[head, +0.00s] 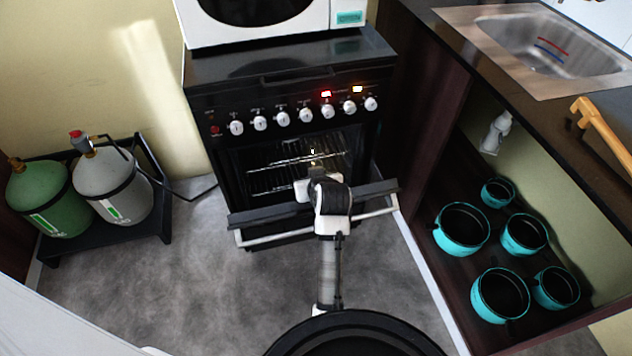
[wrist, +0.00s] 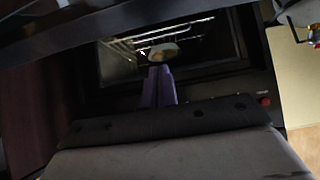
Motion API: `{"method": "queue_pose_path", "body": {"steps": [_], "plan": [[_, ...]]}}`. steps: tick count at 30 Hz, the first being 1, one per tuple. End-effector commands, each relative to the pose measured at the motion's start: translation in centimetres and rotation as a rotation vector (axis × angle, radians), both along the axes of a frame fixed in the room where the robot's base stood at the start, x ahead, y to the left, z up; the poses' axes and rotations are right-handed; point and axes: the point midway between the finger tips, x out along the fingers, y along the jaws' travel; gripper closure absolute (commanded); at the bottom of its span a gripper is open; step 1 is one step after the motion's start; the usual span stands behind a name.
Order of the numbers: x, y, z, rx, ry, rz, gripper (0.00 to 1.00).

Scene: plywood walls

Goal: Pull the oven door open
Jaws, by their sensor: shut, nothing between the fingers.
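The black oven (head: 290,88) stands against the back wall. Its door (head: 262,215) is partly open, tilted out toward me, with a pale bar handle (head: 275,239) along its front. Wire racks (head: 285,178) show in the lit cavity, and also in the wrist view (wrist: 160,36). My gripper (head: 314,160) reaches over the door's top edge toward the cavity, behind the door. In the wrist view my gripper's purple fingers (wrist: 159,72) are together and empty, pointing at the cavity. Part of the door and handle is hidden behind my arm. I cannot tell whether the fingers touch the door.
A white microwave (head: 262,22) sits on the oven. Two gas cylinders (head: 112,183) stand in a black rack at left. At right is an open cupboard with several turquoise pots (head: 462,230) under a sink (head: 545,45). Grey floor (head: 190,270) is clear before the oven.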

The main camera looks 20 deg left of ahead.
Motion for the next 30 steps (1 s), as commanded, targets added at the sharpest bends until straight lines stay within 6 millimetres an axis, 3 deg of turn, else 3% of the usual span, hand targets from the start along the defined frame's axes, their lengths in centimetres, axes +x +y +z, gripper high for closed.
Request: {"method": "queue_pose_path", "body": {"steps": [5,13,30], "plan": [[2.4,1.6,-2.4,-0.003,0.002,0.0,1.0],[-0.3,-0.3,-3.9,-0.001,0.001,-0.002,1.0],[-0.8,-0.6,-4.4,0.001,-0.004,-0.002,1.0]]}}
